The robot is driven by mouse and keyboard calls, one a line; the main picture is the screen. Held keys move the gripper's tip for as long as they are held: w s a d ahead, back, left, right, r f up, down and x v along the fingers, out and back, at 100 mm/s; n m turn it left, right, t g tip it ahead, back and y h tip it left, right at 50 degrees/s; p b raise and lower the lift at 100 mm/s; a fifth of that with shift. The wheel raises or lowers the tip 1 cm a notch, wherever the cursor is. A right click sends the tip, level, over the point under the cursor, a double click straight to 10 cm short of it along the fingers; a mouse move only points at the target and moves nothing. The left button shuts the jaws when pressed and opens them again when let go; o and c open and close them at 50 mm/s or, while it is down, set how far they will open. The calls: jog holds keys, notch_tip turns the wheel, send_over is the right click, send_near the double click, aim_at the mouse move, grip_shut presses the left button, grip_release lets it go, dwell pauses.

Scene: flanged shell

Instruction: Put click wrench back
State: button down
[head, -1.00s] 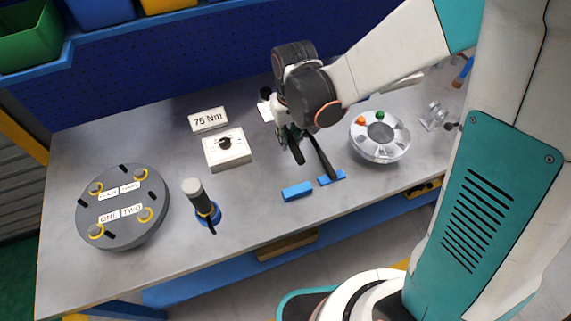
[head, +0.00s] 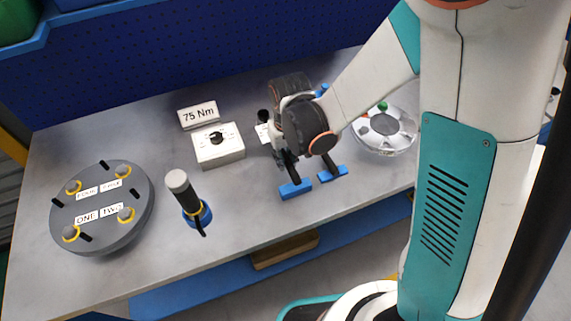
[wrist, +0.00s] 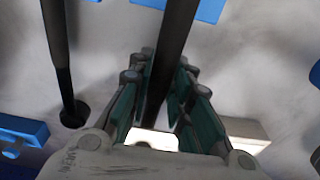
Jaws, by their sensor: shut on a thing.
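My gripper (head: 291,172) hangs over the bench in the head view, just above and behind the left blue rest block (head: 296,189). A second blue rest block (head: 332,173) lies to its right. In the wrist view the fingers are closed on a long dark shaft, the click wrench (wrist: 176,35), which runs between them and out of the top of the picture. In the head view the wrench is mostly hidden by my gripper and wrist. I cannot tell whether it touches a block. Blue block parts also show at the top of the wrist view (wrist: 207,8).
A grey round flange (head: 103,212) is at the left, with a grey-capped tool (head: 185,190) in a blue holder beside it. A white knob box (head: 219,147) and a "75 Nm" sign (head: 198,114) stand behind. A silver round part (head: 385,130) is at the right.

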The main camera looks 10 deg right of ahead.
jog(key=shift+f+b, duration=0.35)
jog(key=shift+f, duration=0.75)
jog(key=c, duration=1.5)
grip_release()
jog(key=shift+o, duration=0.2)
jog(key=r+p, duration=0.1)
jog(key=r, duration=0.3)
jog(key=r+p, duration=0.1)
jog(key=r, duration=0.3)
jog(key=s+r+p, duration=0.1)
jog(key=r+p, duration=0.1)
jog(key=r, duration=0.2)
jog(key=shift+d+r, duration=0.1)
jog(key=shift+d, duration=0.05)
jog(key=shift+w, duration=0.1)
jog(key=shift+w+d+r, duration=0.1)
jog(key=shift+w+d, duration=0.15)
jog(key=shift+d, duration=0.05)
jog(key=s+d+r+m+t, duration=0.3)
jog(key=s+d+r+t, duration=0.3)
jog(key=s+d+r, duration=0.6)
notch_tip(320, 180, up, 2)
jog(key=shift+s+d+r, duration=0.1)
jog(key=shift+s+d, duration=0.1)
jog(key=shift+d, duration=0.4)
